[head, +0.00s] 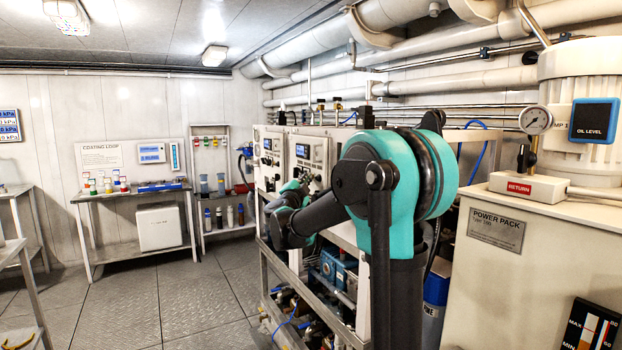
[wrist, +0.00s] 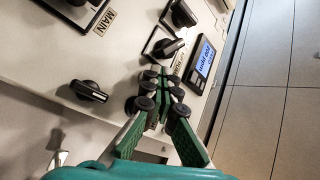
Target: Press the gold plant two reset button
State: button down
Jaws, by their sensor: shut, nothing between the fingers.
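My gripper (wrist: 160,82) is shut and empty in the wrist view, its green-padded fingers meeting at the tips. The tips are over or close to a pale control panel (wrist: 60,55), beside a black rotary knob (wrist: 169,47) and a small blue-lit display (wrist: 203,60). I cannot tell whether they touch it. Another black knob (wrist: 90,91) lies to the left. No gold button can be made out; the fingers cover part of the panel. In the head view two pale panels (head: 310,150) with screens stand behind my arm, which partly hides them.
A metal frame with pumps and pipes (head: 335,270) stands below the panels. A cream power pack (head: 540,265) is at the right. A bench (head: 140,190) and a shelf with bottles (head: 225,229) stand at the back wall. The floor (head: 170,300) at left is open.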

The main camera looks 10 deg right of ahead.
jog(key=shift+s+a, duration=0.3)
jog(key=shift+a, duration=0.5)
jog(key=shift+s+a, duration=0.25)
jog(key=shift+a, duration=0.55)
jog(key=shift+s+a, duration=0.25)
jog(key=shift+a, duration=0.55)
jog(key=shift+s+a, duration=0.25)
jog(key=shift+a, duration=0.55)
